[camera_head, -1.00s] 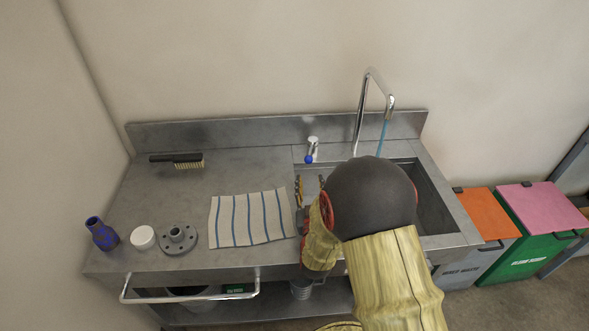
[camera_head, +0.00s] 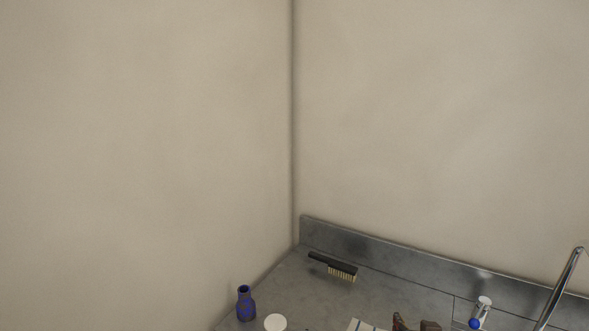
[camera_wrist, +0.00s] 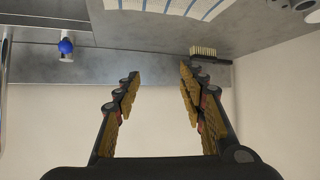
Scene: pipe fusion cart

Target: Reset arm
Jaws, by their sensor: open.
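My gripper (camera_wrist: 160,80) is open in the wrist view, its two fingers wide apart with nothing between them. The pale wall shows behind the fingers. In the head view only the dark tips of my gripper (camera_head: 414,325) show at the bottom edge, over the counter; the rest of my arm is out of view.
The steel counter (camera_head: 300,285) meets a back ledge and wall. On it are a brush (camera_head: 335,266), a blue-purple bottle (camera_head: 245,304), a white lid (camera_head: 275,322), a striped cloth (camera_wrist: 170,6) and a blue-knobbed tap (camera_head: 480,312). A tall faucet (camera_head: 560,290) stands right.

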